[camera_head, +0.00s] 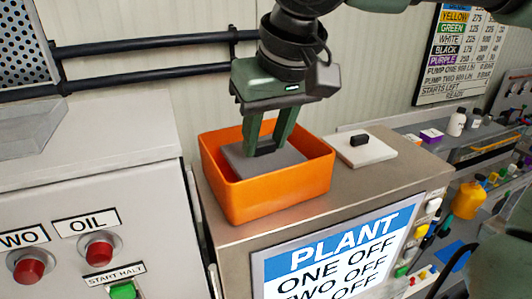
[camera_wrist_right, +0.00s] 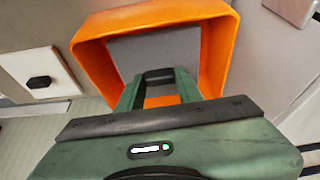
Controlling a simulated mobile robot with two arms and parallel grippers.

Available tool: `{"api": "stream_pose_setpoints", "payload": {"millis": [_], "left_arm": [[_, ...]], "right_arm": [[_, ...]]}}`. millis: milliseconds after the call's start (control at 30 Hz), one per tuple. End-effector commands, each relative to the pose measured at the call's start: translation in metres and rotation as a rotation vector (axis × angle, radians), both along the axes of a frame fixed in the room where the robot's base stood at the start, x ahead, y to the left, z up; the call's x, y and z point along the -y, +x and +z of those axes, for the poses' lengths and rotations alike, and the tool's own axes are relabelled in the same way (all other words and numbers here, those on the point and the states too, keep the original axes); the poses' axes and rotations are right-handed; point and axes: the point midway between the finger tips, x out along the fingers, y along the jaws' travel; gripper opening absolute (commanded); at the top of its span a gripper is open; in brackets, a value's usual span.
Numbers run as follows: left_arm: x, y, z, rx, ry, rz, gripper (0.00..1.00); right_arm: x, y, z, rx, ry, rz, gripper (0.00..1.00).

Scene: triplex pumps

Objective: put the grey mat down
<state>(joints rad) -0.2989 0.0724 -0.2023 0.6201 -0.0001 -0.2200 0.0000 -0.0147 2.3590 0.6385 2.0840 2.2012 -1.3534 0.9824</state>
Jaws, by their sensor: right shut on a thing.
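The grey mat (camera_head: 286,158) is a flat square plate with a small black grip block on top. It is inside the orange bin (camera_head: 278,192), within its walls. My right gripper (camera_head: 265,150) reaches down into the bin and is shut on the mat's black block. The mat also shows in the right wrist view (camera_wrist_right: 165,50), with part of the orange floor visible beyond its edge. I cannot tell whether its underside touches the bin floor. My left gripper is not in view.
The bin stands on a grey cabinet top (camera_head: 385,185). A pale plate (camera_head: 375,153) with a black block lies just right of it. A control panel with red buttons (camera_head: 100,249) is at left. A bench with bottles (camera_head: 457,122) is at right.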

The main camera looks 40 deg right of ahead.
Motion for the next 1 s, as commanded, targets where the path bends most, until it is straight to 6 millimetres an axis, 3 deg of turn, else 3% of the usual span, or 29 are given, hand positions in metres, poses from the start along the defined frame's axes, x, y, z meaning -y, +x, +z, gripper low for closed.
{"api": "stream_pose_setpoints", "payload": {"millis": [267, 667, 700, 733, 767, 1000], "left_arm": [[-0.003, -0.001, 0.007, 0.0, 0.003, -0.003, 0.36], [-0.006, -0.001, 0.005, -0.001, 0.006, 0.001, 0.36], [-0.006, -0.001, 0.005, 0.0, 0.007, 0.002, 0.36], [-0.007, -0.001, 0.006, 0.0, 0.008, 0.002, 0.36], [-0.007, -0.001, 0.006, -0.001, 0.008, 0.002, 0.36], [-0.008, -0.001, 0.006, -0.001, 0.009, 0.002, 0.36]], "right_arm": [[0.0, -0.001, -0.035, -0.003, 0.001, 0.002, 0.0], [0.0, 0.0, -0.04, -0.001, -0.001, 0.002, 0.0], [0.0, 0.0, -0.039, 0.0, 0.001, 0.001, 0.44], [0.0, 0.0, -0.039, 0.0, 0.001, 0.001, 0.52], [0.0, 0.0, -0.039, 0.0, 0.001, 0.001, 0.57], [0.0, 0.0, -0.039, -0.001, 0.001, 0.001, 0.57]]}}
